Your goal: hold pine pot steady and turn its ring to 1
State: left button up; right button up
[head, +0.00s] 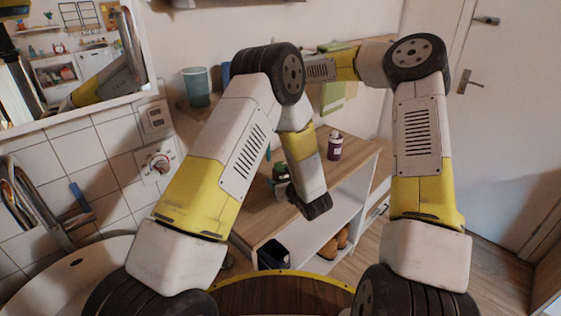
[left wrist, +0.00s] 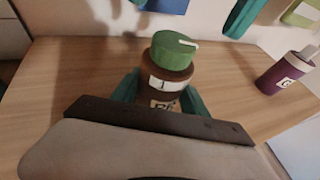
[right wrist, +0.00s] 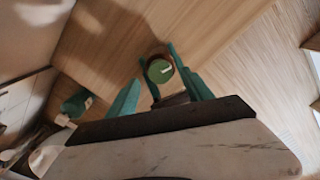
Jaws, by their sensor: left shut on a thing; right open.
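The pine pot (left wrist: 178,72) is brown with a green top that bears a white mark pointing right. A white label reading "1" faces the left wrist camera, with another label partly hidden below. My left gripper (left wrist: 160,92) is shut around its body, one teal finger on each side, and the pot stands upright. In the right wrist view the green top (right wrist: 160,70) shows from above. My right gripper (right wrist: 162,80) is open, its fingers either side of that top; contact is not visible. In the head view the pot (head: 281,173) is small and my left arm partly hides my right forearm.
A teal cup (head: 196,87) stands at the back left. Dark and brown items sit in the shelves below. The wall is close behind.

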aim_at(280, 164)
jog(key=shift+f, duration=1.7)
grip_shut()
